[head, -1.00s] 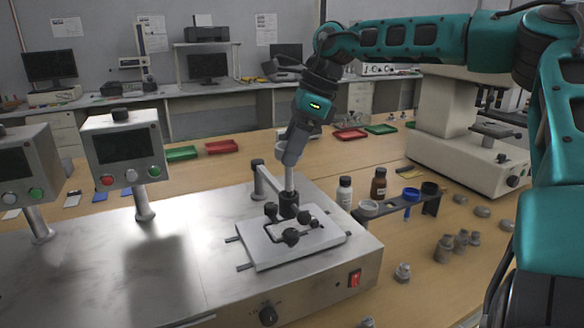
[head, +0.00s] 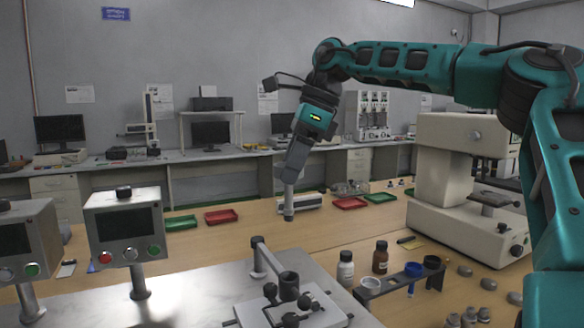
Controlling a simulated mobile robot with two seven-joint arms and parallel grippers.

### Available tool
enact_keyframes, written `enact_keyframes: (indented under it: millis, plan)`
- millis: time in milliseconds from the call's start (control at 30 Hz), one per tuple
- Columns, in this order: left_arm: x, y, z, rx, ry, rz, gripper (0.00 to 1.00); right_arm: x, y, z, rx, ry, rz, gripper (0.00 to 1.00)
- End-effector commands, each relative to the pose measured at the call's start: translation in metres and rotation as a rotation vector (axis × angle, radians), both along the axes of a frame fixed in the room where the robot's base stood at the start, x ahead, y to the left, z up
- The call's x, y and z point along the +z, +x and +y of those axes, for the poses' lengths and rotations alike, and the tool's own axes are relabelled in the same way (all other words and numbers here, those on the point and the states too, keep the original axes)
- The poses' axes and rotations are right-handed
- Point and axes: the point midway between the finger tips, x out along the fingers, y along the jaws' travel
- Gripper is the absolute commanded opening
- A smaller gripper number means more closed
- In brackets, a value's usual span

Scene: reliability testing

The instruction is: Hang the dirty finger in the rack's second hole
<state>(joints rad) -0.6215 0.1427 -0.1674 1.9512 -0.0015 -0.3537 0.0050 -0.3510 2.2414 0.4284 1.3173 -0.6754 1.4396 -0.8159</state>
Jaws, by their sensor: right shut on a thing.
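My right gripper (head: 290,182) is shut on the dirty finger (head: 289,206), a short grey cylinder hanging nearly upright below the jaws. The finger is in the air, clear of the black socket (head: 289,286) on the tester's arm. The dark rack (head: 395,284) stands on the table to the right, lower than my gripper. A pale ring is at its left end, a blue ring and a dark ring towards its right end. Which hole is the second is hard to tell from here. My left gripper is not in view.
The steel tester (head: 215,295) with its clamp plate (head: 265,316) fills the front. Two bottles, one white (head: 345,270) and one brown (head: 380,257), stand just behind the rack. A beige microscope (head: 450,185) stands at right. Several small grey parts (head: 468,315) lie right of the rack.

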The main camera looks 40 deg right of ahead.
Motion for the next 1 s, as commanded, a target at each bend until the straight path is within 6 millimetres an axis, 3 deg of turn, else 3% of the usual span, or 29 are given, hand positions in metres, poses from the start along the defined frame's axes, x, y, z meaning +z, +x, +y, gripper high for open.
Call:
enact_keyframes:
  millis: [167, 1000]
  plan:
    - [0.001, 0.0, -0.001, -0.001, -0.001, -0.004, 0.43, -0.002, 0.0, 0.0, 0.0, 0.0, 0.0, 0.24]
    - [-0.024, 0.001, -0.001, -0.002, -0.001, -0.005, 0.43, -0.053, 0.0, 0.0, -0.001, 0.0, 0.0, 0.24]
